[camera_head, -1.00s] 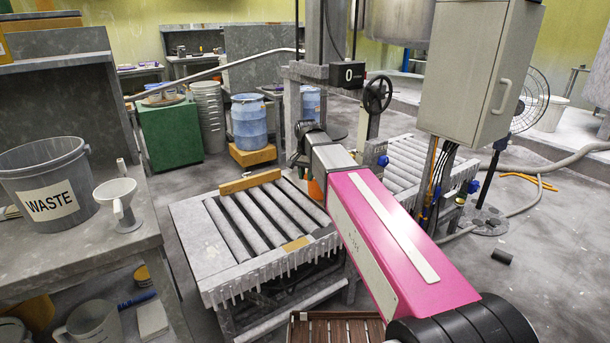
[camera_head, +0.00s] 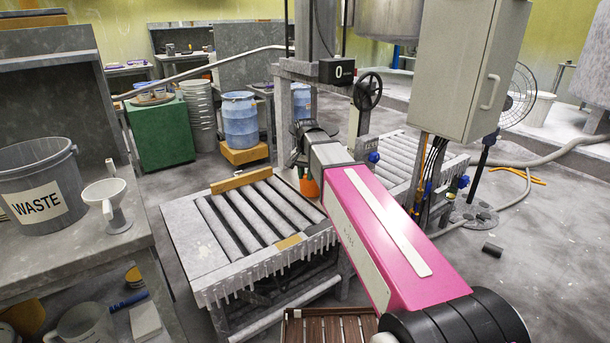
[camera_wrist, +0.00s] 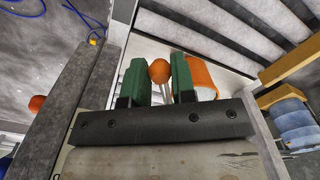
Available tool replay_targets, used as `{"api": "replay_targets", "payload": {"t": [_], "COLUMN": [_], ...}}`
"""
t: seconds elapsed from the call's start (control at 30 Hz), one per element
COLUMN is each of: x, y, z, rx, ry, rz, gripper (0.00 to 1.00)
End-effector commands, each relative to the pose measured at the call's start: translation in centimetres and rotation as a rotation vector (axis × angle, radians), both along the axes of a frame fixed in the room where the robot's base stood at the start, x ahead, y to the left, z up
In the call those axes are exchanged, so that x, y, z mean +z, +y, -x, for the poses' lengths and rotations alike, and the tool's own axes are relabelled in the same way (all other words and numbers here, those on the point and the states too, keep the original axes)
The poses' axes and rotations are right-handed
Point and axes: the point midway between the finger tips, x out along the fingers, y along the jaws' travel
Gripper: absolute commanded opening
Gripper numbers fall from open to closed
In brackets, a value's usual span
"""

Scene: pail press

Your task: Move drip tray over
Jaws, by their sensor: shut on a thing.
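In the wrist view my gripper (camera_wrist: 157,68) has green fingers closed around an orange ball knob (camera_wrist: 159,71) on a short metal stem. An orange cylinder or cup (camera_wrist: 203,80) is just right of the right finger. In the head view my pink arm reaches to the press column and hides the gripper. A bit of orange (camera_head: 309,187) shows left of the arm's far end, beyond the rollers. I cannot clearly make out the drip tray.
A roller conveyor (camera_head: 190,236) with a wooden stop (camera_head: 246,181) stands left of my arm. The press handwheel (camera_head: 367,91) and a grey control cabinet (camera_head: 470,70) stand close beyond and right. A bench with a WASTE bucket (camera_head: 38,202) is left.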

Motion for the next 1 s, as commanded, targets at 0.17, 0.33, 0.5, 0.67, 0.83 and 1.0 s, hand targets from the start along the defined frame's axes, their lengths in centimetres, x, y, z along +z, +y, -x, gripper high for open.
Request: {"api": "replay_targets", "payload": {"t": [0.17, 0.33, 0.5, 0.67, 0.83, 1.0], "x": [0.0, 0.0, 0.0, 0.0, 0.0, 0.0], "y": [-1.1, -2.0, -3.0, -3.5, -3.5, -3.6], "z": [0.4, 0.6, 0.8, 0.9, 0.9, 0.9], "rx": [-0.002, -0.001, -0.002, -0.002, -0.001, -0.001], "ry": [0.000, 0.000, 0.000, 0.000, 0.000, 0.000], "rz": [0.001, 0.001, 0.001, 0.001, 0.001, 0.001], "gripper": [0.11, 0.11, 0.11, 0.11, 0.11, 0.11]}}
